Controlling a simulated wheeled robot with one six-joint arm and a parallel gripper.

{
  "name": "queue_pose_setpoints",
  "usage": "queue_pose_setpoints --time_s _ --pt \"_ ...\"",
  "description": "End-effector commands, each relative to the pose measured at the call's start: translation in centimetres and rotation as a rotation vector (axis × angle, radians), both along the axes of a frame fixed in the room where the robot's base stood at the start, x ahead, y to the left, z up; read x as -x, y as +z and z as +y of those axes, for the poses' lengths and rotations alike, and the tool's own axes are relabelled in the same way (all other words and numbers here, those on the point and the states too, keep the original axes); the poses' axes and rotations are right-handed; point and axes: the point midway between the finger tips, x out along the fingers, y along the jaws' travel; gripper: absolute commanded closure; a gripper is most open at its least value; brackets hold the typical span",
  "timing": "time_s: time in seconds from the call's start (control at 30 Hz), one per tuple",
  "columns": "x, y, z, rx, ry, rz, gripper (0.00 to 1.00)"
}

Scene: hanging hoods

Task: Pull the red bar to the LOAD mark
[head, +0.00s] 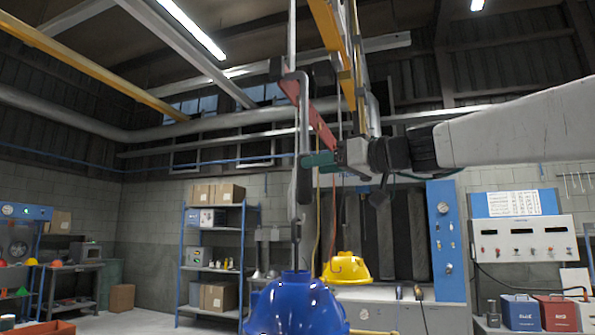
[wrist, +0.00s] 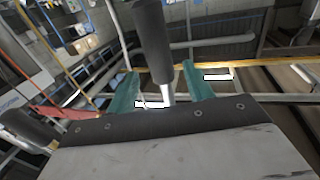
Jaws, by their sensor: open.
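The red bar (head: 316,122) is overhead in the head view, slanting down to the right toward my gripper. Its red also shows at the left edge in the wrist view (wrist: 62,113). A grey rod with a dark sleeve (head: 304,183) hangs from the bar's far end. My gripper (head: 308,160), with teal fingers, is open beside this rod. In the wrist view the dark sleeve and a pale rod (wrist: 167,92) appear between the spread fingers (wrist: 160,69); whether they surround it or sit short of it, I cannot tell. I cannot make out a LOAD mark.
A blue hood (head: 297,305) hangs low in front, with a yellow hood (head: 346,268) behind it. Yellow rails (head: 332,35) and cables run overhead near my arm. A blue shelf (head: 212,260) stands at the back; a control panel (head: 523,240) is on the right.

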Motion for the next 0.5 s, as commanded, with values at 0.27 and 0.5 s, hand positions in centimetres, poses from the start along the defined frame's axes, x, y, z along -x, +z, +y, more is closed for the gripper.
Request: queue_pose_setpoints --time_s 0.27,0.5 --pt "-2.5 -0.1 3.7 0.002 0.002 0.003 0.48" --pt "-3.5 -0.1 5.2 0.000 0.000 0.003 0.48"
